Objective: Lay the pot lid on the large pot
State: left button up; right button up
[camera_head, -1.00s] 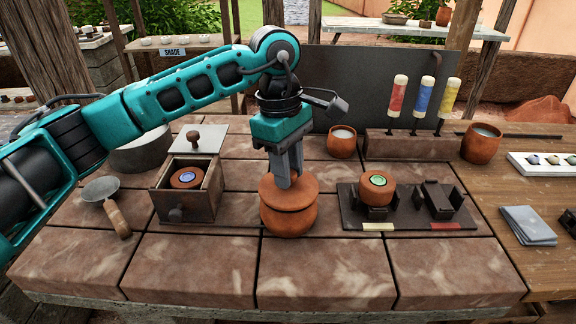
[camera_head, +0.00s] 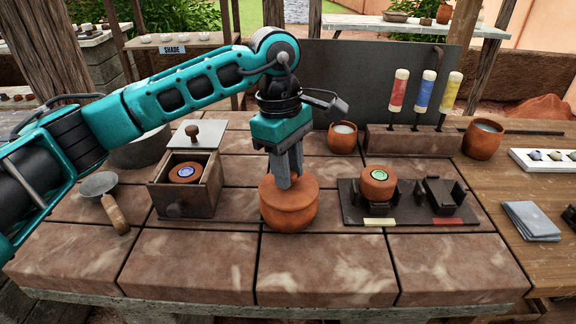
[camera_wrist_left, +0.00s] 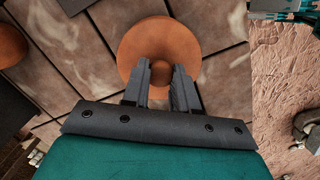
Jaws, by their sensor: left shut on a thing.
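The large pot (camera_head: 289,219) is a round orange clay pot on the tiled bench, in the middle of the head view. The pot lid (camera_head: 306,191), a clay disc of the same colour, lies level at the pot's mouth, with no clear gap between them. My left gripper (camera_head: 289,184) points straight down over the pot and is shut on the lid's knob. In the left wrist view the round lid (camera_wrist_left: 135,48) shows, with its knob (camera_wrist_left: 161,74) between the fingertips. The lid hides the pot's mouth. My right gripper is not in view.
A wooden box (camera_head: 186,196) with a blue-marked piece stands to the left. A dark stand (camera_head: 350,212) with a green-marked clay piece is close to the right. Behind are a clay cup (camera_head: 342,140) and a rack of coloured tubes (camera_head: 425,143). The front tiles are clear.

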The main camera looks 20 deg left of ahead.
pick_arm(q)
jog(key=o, duration=1)
jog(key=r+p, duration=0.2)
jog(key=r, duration=0.4)
jog(key=a+r+p, duration=0.1)
jog(key=r+p, duration=0.1)
jog(key=r, duration=0.4)
jog(key=r+p, duration=0.2)
jog(key=r, duration=0.3)
jog(key=shift+w+a+r, duration=0.25)
jog(key=shift+r, duration=0.15)
